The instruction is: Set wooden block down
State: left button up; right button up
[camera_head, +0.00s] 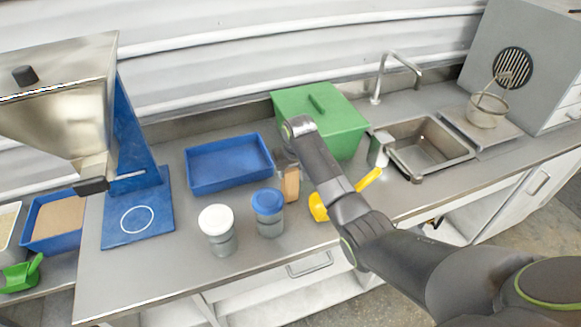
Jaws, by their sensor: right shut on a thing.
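The wooden block (292,187) is a small tan upright piece near the middle of the counter. My right gripper (287,168) comes down from above and is shut on its upper part. The forearm and wrist hide much of the fingers. I cannot tell whether the block's lower end touches the counter. My left gripper is not in view.
An empty blue tray (205,188) lies left of the block, and a green lidded box (340,135) stands behind. Blue-lidded (269,225) and white-lidded jars (219,243) stand in front. A yellow scoop (318,207) lies right. The hopper (75,105) stands far left.

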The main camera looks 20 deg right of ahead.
jog(key=o, duration=1.3)
jog(key=shift+o, duration=0.2)
